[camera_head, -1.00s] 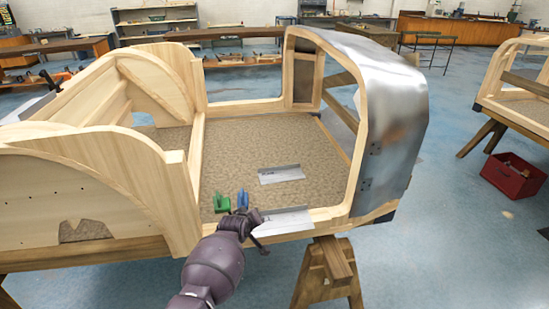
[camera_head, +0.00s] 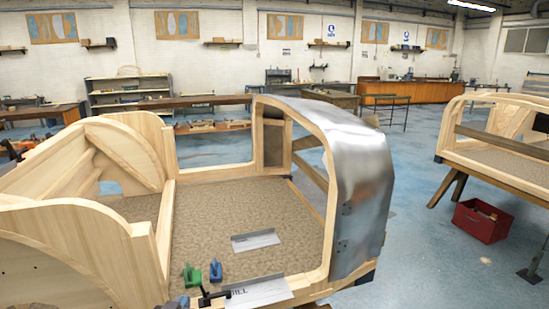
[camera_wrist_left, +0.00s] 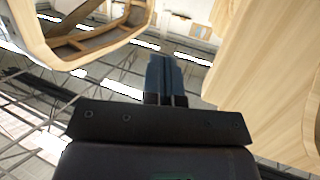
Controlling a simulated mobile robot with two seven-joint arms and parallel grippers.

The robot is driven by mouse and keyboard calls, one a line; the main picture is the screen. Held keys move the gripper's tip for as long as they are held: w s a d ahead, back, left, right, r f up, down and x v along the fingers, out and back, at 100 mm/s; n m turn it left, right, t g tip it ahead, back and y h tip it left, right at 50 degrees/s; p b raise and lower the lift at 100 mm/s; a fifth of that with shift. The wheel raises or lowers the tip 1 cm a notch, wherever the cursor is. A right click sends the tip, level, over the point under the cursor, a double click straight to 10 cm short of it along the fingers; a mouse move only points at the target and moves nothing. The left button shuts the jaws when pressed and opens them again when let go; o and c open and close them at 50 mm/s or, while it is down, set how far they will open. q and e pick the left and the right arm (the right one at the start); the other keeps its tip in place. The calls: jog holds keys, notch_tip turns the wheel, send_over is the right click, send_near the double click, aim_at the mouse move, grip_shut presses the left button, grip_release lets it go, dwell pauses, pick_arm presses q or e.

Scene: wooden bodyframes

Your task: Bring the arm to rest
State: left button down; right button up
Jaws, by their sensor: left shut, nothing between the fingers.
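My left gripper (camera_wrist_left: 165,65) shows in the left wrist view, its blue-grey fingers together and empty. In that view pale wood (camera_wrist_left: 270,75) is close on the right and another wooden frame (camera_wrist_left: 85,35) is at upper left, with free space around the fingertips. In the head view my left arm cannot be clearly made out; its lower part is beyond the bottom edge. My right gripper is in neither view.
The wooden bodyframe (camera_head: 150,255) with its metal panel (camera_head: 362,195) fills the front left. Green (camera_head: 192,275) and blue (camera_head: 215,270) clamps stand near its sill plate (camera_head: 258,292). A red crate (camera_head: 481,221) lies right. Blue floor between is open.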

pick_arm(q)
jog(key=s+a+f+g, duration=0.1)
jog(key=s+f, duration=0.3)
jog(key=s, duration=0.5)
jog(key=s+a+f+g+b, duration=0.1)
jog(key=s+f, duration=0.3)
jog(key=s, duration=0.5)
jog(key=s+a+f+g+y, duration=0.1)
jog(key=s+a+f, duration=0.2)
jog(key=s, duration=0.6)
notch_tip(320, 180, down, 2)
jog(key=shift+g+b, duration=0.3)
jog(key=shift+g, duration=0.1)
